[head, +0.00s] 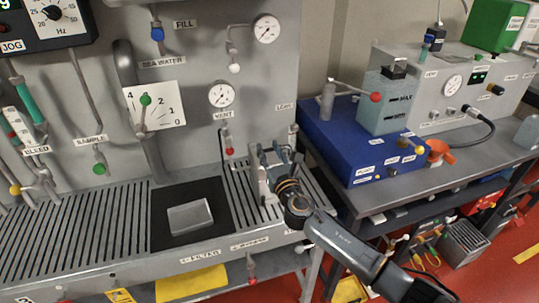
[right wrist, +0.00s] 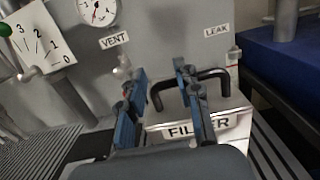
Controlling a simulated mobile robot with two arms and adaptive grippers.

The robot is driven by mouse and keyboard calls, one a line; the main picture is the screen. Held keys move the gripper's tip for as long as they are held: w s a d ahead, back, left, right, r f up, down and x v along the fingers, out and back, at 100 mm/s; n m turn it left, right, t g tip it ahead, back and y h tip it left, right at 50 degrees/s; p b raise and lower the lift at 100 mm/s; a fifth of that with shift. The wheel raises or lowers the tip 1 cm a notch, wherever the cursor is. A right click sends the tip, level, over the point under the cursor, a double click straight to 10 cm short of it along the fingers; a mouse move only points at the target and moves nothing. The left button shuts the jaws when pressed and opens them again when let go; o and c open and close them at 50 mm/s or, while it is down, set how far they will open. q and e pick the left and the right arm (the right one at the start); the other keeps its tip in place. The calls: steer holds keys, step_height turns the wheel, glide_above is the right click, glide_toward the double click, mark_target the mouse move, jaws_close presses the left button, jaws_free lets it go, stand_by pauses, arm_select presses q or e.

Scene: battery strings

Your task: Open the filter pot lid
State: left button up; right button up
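The filter pot (right wrist: 222,120) is a grey metal box with a "FILTER" label and a black bar handle (right wrist: 208,75) on its lid. In the head view the pot (head: 256,180) stands at the right end of the slatted bench, partly hidden behind my right gripper (head: 272,156). In the right wrist view my right gripper (right wrist: 160,78) has its two blue fingers apart. They overlap the handle in the picture, and part of the handle shows between them. I cannot tell whether they touch it. The lid looks closed. My left gripper is not in view.
A grey block (head: 190,216) lies on a black mat to the left. Valves and gauges (head: 221,95) line the panel behind the pot.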

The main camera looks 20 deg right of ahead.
steer(key=shift+w+d+f+b, duration=0.1)
steer(key=shift+d+f+b, duration=0.15)
steer(key=shift+d, duration=2)
steer(key=shift+w+d+f+b, duration=0.1)
steer(key=shift+d+b, duration=0.1)
steer(key=shift+d, duration=2)
step_height(320, 180, up, 6)
steer(key=p, duration=0.5)
steer(key=shift+w+p, duration=0.1)
steer(key=shift+p, duration=0.2)
